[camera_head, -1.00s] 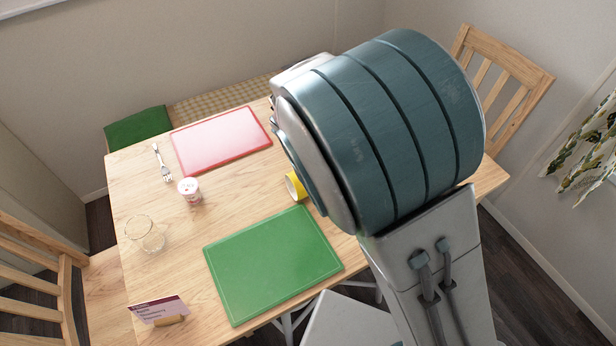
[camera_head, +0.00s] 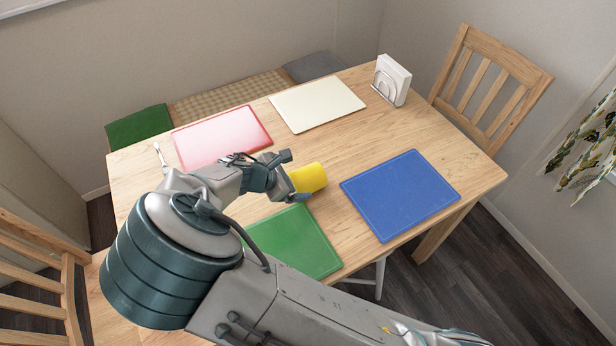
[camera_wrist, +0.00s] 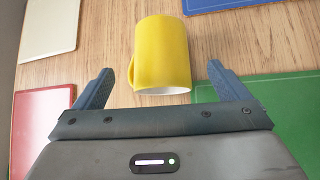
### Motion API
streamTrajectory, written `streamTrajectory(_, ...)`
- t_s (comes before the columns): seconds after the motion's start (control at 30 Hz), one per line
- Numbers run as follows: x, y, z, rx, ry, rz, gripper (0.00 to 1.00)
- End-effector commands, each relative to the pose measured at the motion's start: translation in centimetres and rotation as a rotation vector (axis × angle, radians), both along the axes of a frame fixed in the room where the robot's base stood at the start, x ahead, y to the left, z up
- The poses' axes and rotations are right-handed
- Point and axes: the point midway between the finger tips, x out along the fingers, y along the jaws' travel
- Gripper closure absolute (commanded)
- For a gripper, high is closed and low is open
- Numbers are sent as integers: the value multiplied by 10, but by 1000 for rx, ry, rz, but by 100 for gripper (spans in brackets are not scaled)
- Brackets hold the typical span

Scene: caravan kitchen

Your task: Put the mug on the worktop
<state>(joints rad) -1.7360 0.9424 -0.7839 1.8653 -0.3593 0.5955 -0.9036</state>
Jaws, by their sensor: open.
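A yellow mug (camera_head: 308,178) lies on its side on the wooden table (camera_head: 333,155), in the middle among the coloured mats. In the wrist view the mug (camera_wrist: 162,50) has its white-lined mouth facing my gripper and its handle on the left. My gripper (camera_head: 290,176) is open just left of the mug in the head view. In the wrist view the fingers of my gripper (camera_wrist: 152,85) are spread to either side of the mug's mouth, and nothing is held. No worktop apart from this table can be made out.
A green mat (camera_head: 300,243), a blue mat (camera_head: 400,194), a red mat (camera_head: 222,137) and a cream mat (camera_head: 317,103) lie around the mug. A napkin holder (camera_head: 391,80) stands at the back right. A chair (camera_head: 492,85) is beyond the right end.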

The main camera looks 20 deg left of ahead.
Motion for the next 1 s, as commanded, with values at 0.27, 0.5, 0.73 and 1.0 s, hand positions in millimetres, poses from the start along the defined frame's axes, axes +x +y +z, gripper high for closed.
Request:
streamTrajectory(0.27, 12, -6, -13, -2, 0, 0, 5)
streamTrajectory(0.5, 30, -16, -35, -3, -1, -2, 5)
streamTrajectory(0.73, 41, -20, -47, 1, 0, -1, 5)
streamTrajectory(1.0, 41, -20, -47, 1, 0, 0, 25)
